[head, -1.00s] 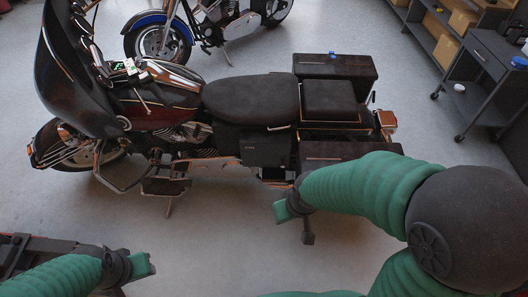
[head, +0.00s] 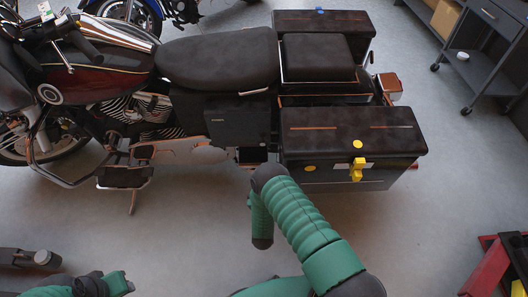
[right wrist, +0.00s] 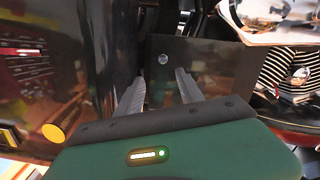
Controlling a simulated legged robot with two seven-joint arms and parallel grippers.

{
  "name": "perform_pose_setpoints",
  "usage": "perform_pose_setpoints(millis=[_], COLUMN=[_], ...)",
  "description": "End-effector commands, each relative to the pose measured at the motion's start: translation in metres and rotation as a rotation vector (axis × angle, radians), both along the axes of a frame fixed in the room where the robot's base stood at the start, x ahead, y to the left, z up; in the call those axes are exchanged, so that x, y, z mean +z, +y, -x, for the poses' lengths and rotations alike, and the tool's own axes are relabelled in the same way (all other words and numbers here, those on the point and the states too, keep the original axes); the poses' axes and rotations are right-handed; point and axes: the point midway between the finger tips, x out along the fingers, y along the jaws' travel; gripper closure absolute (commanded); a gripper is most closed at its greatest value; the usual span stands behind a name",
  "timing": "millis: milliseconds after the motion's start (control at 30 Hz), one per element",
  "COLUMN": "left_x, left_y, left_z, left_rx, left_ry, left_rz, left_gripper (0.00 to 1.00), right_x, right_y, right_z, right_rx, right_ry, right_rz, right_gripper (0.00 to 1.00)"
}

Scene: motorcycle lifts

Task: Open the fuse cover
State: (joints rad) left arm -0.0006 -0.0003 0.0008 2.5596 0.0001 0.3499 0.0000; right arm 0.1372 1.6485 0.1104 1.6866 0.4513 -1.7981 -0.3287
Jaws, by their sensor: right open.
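A flat black side panel (head: 238,130), which looks like the fuse cover, sits shut below the motorcycle's seat. In the right wrist view, a dark panel (right wrist: 190,62) with a round silver knob (right wrist: 163,60) faces my right gripper. That gripper (right wrist: 158,82) is open and empty, with its fingertips spread in front of the panel below the knob; I cannot tell whether they touch it. In the head view, my right arm reaches in front of the bike and its fingers are hidden. My left gripper (head: 122,285) is low at the left, away from the bike; its jaw state is unclear.
A black saddlebag (head: 350,133) with a yellow latch (head: 357,170) juts out right of the panel; its dark side also shows at left in the wrist view (right wrist: 45,70). The engine (head: 150,115) is left. A cart (head: 485,50) stands at the far right.

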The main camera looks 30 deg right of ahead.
Motion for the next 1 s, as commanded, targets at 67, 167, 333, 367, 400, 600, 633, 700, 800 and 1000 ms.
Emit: perform_pose_setpoints(millis=[67, 167, 333, 367, 400, 600, 633, 700, 800, 1000], left_x=[-0.010, -0.019, -0.035, -0.038, -0.041, -0.052, -0.052, -0.052, -0.052, -0.052], left_y=[0.000, 0.001, 0.001, 0.001, 0.001, 0.001, 0.001, 0.001, 0.001, 0.001], left_z=[0.000, 0.000, 0.000, 0.000, 0.000, 0.000, 0.000, 0.000, 0.000, 0.000], left_rx=[0.001, 0.002, 0.002, 0.002, 0.001, 0.001, 0.001, 0.001, 0.001, 0.001], left_ry=[0.000, 0.000, 0.001, 0.001, 0.001, 0.001, 0.001, 0.001, 0.001, 0.001], left_rz=[0.000, 0.000, 0.000, 0.000, 0.000, 0.000, 0.000, 0.000, 0.000, 0.000], left_gripper=[0.64, 0.64, 0.64, 0.64, 0.64, 0.64, 0.64, 0.64, 0.64, 0.64], right_x=[-0.002, -0.003, -0.005, -0.005, -0.005, -0.004, -0.003, -0.002, 0.000, -0.001], right_y=[-0.009, -0.024, -0.050, -0.055, -0.060, -0.077, -0.078, -0.080, -0.080, -0.080], right_z=[-0.016, -0.039, -0.076, -0.082, -0.090, -0.118, -0.120, -0.123, -0.124, -0.123], right_rx=[0.001, 0.001, 0.002, 0.001, 0.001, 0.003, 0.003, 0.004, 0.004, 0.004], right_ry=[-0.006, -0.004, -0.004, -0.004, -0.003, 0.000, 0.001, 0.001, 0.001, 0.002], right_rz=[0.002, 0.000, -0.002, -0.002, -0.003, -0.003, -0.003, -0.003, -0.003, -0.004], right_gripper=[0.56, 0.56, 0.56, 0.56, 0.56, 0.56, 0.56, 0.56, 0.56, 0.64])
